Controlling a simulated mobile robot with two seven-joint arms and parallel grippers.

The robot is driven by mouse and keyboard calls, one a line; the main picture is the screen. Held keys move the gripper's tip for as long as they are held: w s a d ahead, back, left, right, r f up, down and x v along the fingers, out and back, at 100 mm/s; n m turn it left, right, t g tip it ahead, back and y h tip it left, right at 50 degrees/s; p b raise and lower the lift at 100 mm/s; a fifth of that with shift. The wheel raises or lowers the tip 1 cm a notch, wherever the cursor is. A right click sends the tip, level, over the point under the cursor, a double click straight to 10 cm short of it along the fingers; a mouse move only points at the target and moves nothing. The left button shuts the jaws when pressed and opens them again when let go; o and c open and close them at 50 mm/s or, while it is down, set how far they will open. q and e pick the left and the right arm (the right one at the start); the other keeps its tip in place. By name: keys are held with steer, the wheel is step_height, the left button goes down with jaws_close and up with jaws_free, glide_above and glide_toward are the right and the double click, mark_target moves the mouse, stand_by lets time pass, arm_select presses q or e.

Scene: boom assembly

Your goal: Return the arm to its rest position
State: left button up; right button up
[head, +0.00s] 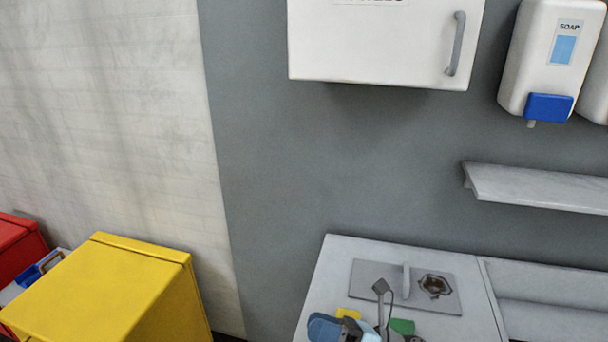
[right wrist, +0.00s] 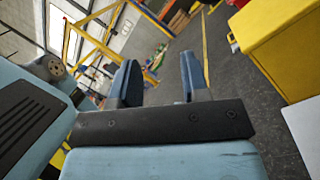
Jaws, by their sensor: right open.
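My right gripper (right wrist: 160,68) shows in the right wrist view. Its two dark blue fingers stand apart, with nothing held between them. Beyond the fingers is the workshop floor. My left gripper does not show in either view. In the head view, a white counter (head: 335,262) carries a grey plate (head: 372,278) with an upright tab and a hexagonal opening. A cluster of blue, yellow, grey and green parts (head: 403,326) is cut off by the bottom edge; what they belong to is unclear.
A yellow cabinet (head: 100,290) stands at lower left, beside a red one (head: 18,245). A white wall cabinet (head: 375,40), soap dispenser (head: 540,70) and shelf (head: 540,190) hang on the wall. A yellow frame (right wrist: 85,42) stands on the floor in the right wrist view.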

steer(key=s+d+f+m+t+h+p, duration=0.1)
steer(key=d+f+m+t+h, duration=0.4)
steer(key=m, duration=0.8)
steer(key=s+d+f+m+t+h+p, duration=0.15)
steer(key=d+f+m+t+h, duration=0.35)
steer(key=m, duration=0.8)
steer(key=s+d+f+m+g+h+p, duration=0.1)
steer(key=s+d+f+m+g+h, duration=0.3)
steer(key=s+d+f+m+h, duration=0.3)
steer(key=s+f+m, duration=0.4)
steer(key=m, duration=0.2)
steer(key=shift+s+m+p, duration=0.3)
steer(key=shift+p, duration=0.1)
